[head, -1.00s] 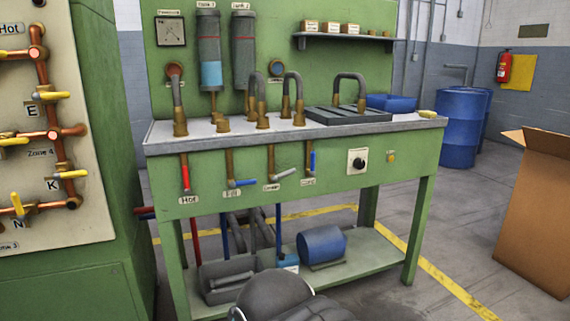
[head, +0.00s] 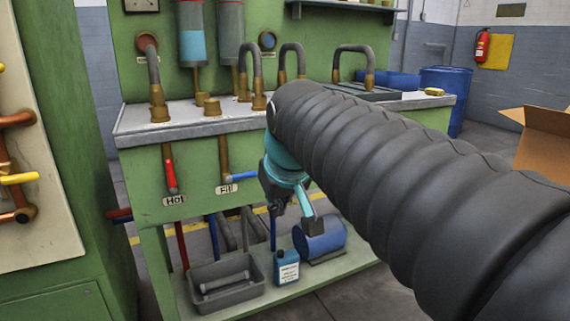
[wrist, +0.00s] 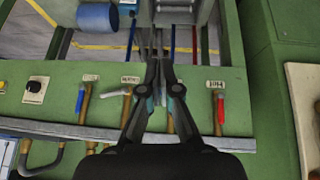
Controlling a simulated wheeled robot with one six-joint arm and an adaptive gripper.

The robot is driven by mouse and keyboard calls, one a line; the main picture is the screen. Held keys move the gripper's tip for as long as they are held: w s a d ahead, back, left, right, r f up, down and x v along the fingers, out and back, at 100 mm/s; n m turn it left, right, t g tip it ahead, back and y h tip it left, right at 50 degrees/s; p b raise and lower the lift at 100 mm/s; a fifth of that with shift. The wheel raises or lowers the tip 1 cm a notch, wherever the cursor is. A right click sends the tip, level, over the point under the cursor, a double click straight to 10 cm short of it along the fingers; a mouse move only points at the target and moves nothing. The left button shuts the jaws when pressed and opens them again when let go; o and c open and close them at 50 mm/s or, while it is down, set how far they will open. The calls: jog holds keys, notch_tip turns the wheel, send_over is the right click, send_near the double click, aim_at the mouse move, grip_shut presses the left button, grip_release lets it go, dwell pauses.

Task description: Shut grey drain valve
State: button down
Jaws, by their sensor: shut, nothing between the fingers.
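The grey drain valve handle (wrist: 113,94) shows in the wrist view left of my gripper. It sticks out sideways from its brass pipe, slightly tilted, by a small label. In the head view my arm hides it. My gripper (wrist: 159,50) is shut and empty, its fingertips together in front of the bench's green front panel, right of the grey handle and apart from it. In the head view the gripper (head: 306,207) hangs below the panel's pipes, above the lower shelf, partly covered by my arm.
The blue fill handle (head: 243,176) and red hot handle (head: 171,176) are neighbours on the panel; the fingers partly cover the fill valve in the wrist view. Another blue handle (wrist: 80,101) is beyond the grey one. A grey bin (head: 222,290), blue bottle (head: 286,268) and blue drum (head: 322,240) occupy the lower shelf.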

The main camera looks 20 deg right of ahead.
jog(key=w+d+r+h+b, duration=0.1)
jog(key=w+d+r+b, duration=0.1)
jog(key=w+d+r, duration=0.3)
jog(key=w+d+r+b, duration=0.1)
jog(key=w+d, duration=0.2)
jog(key=w, duration=0.3)
jog(key=w+d+r+h+b, duration=0.1)
jog(key=w+d+r+b, duration=0.1)
jog(key=w+d+r, duration=0.3)
jog(key=w+a+b+x, duration=0.1)
jog(key=b+x, duration=0.2)
jog(key=x, duration=1.3)
jog(key=shift+a+n+t, duration=0.35)
jog(key=shift+n+t, duration=0.05)
jog(key=shift+s+r, duration=0.1)
jog(key=shift+r, duration=0.05)
